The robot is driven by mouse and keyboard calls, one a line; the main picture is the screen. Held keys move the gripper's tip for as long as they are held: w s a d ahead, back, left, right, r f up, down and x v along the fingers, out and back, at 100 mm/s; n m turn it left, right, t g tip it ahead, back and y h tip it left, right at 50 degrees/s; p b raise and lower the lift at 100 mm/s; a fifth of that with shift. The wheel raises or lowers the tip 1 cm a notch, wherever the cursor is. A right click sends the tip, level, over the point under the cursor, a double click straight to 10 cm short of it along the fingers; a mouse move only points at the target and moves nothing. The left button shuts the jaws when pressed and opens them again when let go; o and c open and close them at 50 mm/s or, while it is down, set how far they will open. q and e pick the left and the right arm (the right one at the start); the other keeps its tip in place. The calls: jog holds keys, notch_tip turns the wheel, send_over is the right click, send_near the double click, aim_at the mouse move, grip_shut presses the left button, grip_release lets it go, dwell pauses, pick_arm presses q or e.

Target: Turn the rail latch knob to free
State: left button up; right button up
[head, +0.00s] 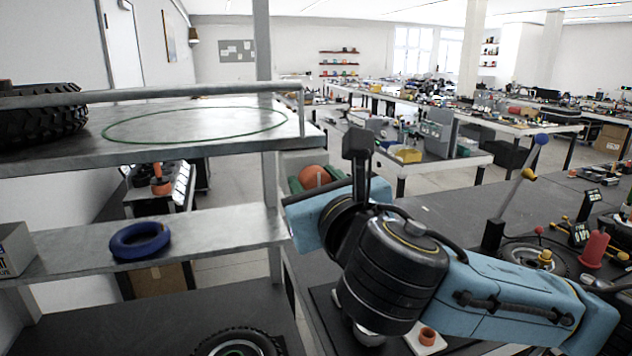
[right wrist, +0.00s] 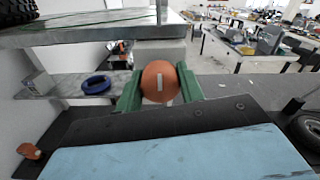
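The round orange latch knob (right wrist: 159,82), with a short white upright mark on its face, is near the middle of the right wrist view, in front of a pale grey block (right wrist: 160,53). The knob also shows in the head view (head: 315,177), partly behind my right arm. The green fingers of my right gripper (right wrist: 159,90) stand on either side of the knob, very close to its edges. I cannot tell whether they press on it. My left gripper is not in view.
A metal shelf (head: 200,119) with a tyre (head: 40,115) and a green ring (head: 195,125) is at the left. A blue ring (head: 140,241) lies on the lower shelf (head: 215,232). A lever (head: 520,180) and a red part (head: 594,249) stand on the dark bench at the right.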

jog(key=c, duration=0.3)
jog(key=shift+c, duration=0.2)
jog(key=m+p, duration=0.1)
jog(key=m, duration=0.3)
jog(key=shift+m, duration=0.3)
jog(key=m, duration=0.3)
jog(key=shift+m+p, duration=0.4)
jog(key=m+p, duration=0.1)
jog(key=m, duration=0.3)
jog(key=shift+m+p, duration=1)
jog(key=shift+m, duration=1.8)
